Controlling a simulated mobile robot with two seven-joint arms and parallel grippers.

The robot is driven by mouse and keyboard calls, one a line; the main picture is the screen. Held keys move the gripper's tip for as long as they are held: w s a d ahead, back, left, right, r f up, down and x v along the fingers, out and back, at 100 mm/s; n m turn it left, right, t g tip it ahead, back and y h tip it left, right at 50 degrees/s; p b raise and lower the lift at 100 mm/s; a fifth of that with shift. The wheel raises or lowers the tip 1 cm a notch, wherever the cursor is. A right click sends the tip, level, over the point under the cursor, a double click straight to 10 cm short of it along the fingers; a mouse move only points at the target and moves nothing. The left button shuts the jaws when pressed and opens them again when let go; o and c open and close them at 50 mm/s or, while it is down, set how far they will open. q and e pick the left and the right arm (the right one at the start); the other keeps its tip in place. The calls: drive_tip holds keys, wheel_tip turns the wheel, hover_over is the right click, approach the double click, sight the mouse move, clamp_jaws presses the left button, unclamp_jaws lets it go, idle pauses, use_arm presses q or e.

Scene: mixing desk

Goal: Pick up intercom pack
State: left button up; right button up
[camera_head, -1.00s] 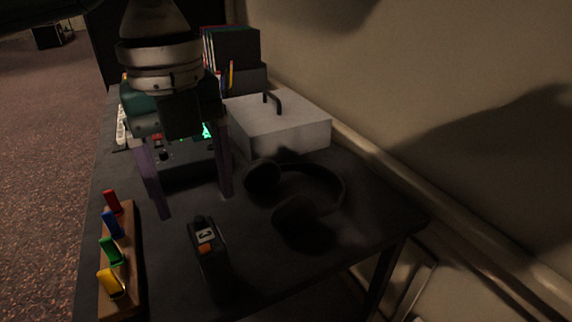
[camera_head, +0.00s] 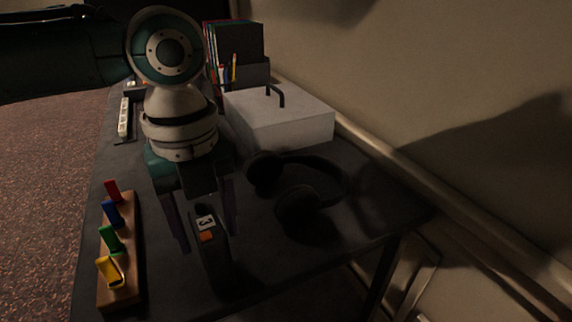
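The intercom pack (camera_head: 213,262) is a dark upright box on the desk, with a white label showing a 3 and an orange patch near its top. My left gripper (camera_head: 207,243) points down from above, just behind the pack. Its two fingers are apart, one toward the left and one toward the right, with nothing visibly held. The right finger's tip is partly hidden near the pack. Whether the fingers touch the pack is not clear. My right gripper is not in view.
Black headphones (camera_head: 312,198) lie right of the pack. A wooden rack (camera_head: 127,255) with coloured tabs stands at the left edge. A white box (camera_head: 285,122) with a handle and a book holder (camera_head: 245,74) stand behind. The dark desk (camera_head: 265,262) is bare in front of the headphones.

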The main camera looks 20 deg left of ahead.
use_arm(q)
clamp_jaws()
drive_tip(key=shift+r, duration=0.1)
idle(0.6)
